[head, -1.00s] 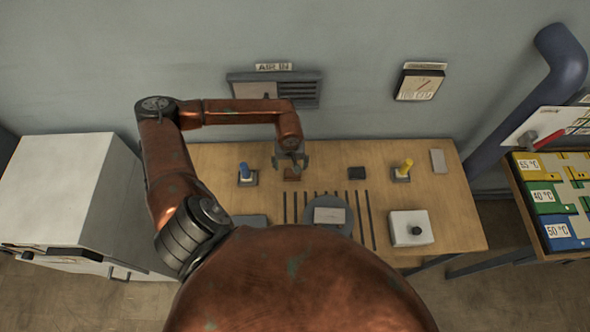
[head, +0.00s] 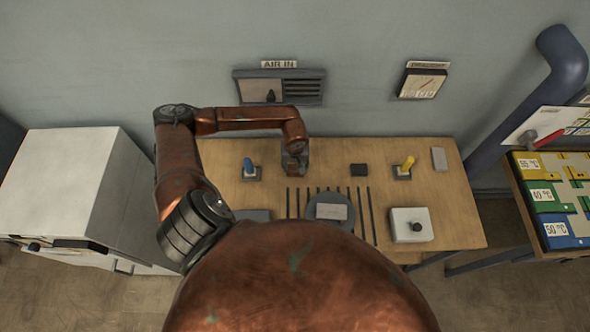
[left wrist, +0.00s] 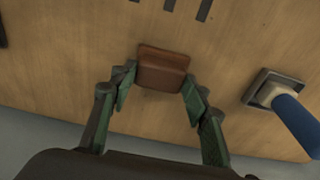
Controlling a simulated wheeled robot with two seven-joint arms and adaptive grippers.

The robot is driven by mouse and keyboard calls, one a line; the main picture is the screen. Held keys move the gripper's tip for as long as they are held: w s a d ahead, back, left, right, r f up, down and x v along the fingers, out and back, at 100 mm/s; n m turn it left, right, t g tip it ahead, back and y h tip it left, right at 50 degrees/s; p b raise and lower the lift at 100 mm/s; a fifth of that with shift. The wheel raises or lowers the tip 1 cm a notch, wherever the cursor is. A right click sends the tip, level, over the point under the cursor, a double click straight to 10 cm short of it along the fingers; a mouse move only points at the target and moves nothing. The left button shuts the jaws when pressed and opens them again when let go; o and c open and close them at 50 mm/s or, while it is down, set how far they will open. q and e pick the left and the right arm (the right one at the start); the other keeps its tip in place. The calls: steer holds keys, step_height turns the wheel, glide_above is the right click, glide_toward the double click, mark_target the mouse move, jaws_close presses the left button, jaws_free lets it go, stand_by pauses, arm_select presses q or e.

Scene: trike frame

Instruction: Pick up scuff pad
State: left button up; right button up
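The scuff pad appears to be the small reddish-brown block (left wrist: 163,68) in the left wrist view, lying on the wooden bench. My left gripper (left wrist: 158,85) has its two green-padded fingers apart, one on each side of the block. Only narrow gaps show beside it, and I cannot tell whether the fingertips touch it. In the head view my left gripper (head: 294,168) points down over the back of the bench, right of the blue-handled item (head: 249,167), and largely hides the block. My right gripper is not in view.
The bench (head: 455,215) also holds a yellow-handled item (head: 406,167), a small black block (head: 359,170), a grey disc (head: 325,206) over dark slots and a white box with a knob (head: 411,225). The blue handle (left wrist: 297,121) stands close right of my fingers.

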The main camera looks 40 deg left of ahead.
arm_select(q)
steer(key=c, duration=0.3)
steer(key=shift+c, duration=1.4)
steer(key=shift+r, duration=0.5)
steer(key=s+d+r+b, duration=0.3)
steer(key=s+d+r, duration=0.6)
steer(key=r, duration=0.3)
steer(key=shift+s+d, duration=0.25)
steer(key=shift+s, duration=0.35)
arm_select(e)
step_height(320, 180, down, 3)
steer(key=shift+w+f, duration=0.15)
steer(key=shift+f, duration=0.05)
